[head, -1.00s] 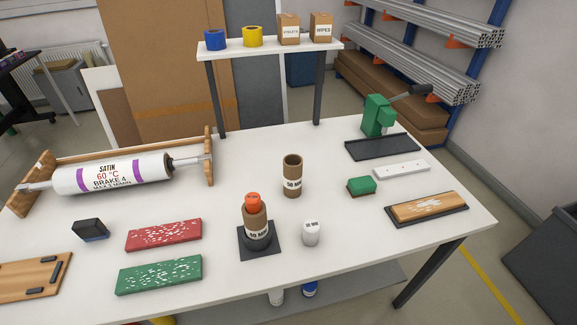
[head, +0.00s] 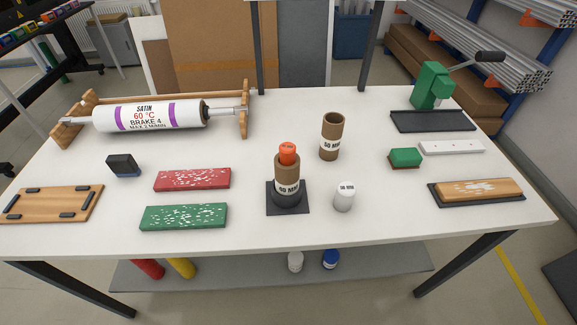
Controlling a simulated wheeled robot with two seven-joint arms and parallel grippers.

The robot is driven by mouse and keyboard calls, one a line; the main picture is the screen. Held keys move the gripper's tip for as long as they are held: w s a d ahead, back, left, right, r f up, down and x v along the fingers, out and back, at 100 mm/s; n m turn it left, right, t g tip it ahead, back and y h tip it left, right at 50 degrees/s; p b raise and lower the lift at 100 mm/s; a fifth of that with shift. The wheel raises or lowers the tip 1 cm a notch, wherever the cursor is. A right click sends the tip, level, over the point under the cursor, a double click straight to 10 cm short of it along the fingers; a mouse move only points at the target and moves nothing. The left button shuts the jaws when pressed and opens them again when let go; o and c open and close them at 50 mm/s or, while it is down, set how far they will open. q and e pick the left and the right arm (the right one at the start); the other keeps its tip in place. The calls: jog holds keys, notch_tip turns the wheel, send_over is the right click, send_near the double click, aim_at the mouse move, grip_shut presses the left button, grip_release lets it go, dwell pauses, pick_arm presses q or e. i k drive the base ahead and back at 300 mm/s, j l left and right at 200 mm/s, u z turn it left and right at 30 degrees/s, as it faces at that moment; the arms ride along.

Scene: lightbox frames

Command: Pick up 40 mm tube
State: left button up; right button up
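A brown cardboard tube (head: 333,144) stands upright and open-topped on the table, right of centre. Its white label seems to read 50 MM. A second brown tube (head: 287,167) stands upright on a black base with a square plate (head: 294,208), an orange plug (head: 288,152) in its top. A small white cylinder (head: 344,199) with a tiny label, perhaps 30 MM, stands to the right of the black plate. I cannot tell which is the 40 mm tube. Neither of my grippers shows in the head view.
A white roll (head: 165,117) lies in a wooden cradle at the back left. Red (head: 192,180) and green (head: 184,217) boards lie at the front left. A green block (head: 405,156), wooden block (head: 478,188) and green press (head: 432,88) stand to the right. The table's front centre is clear.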

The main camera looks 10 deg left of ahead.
aim_at(287, 178)
jog(key=l+u, duration=0.4)
jog(key=i+l+u, duration=0.1)
jog(key=l+u, duration=0.5)
jog(key=u, duration=0.15)
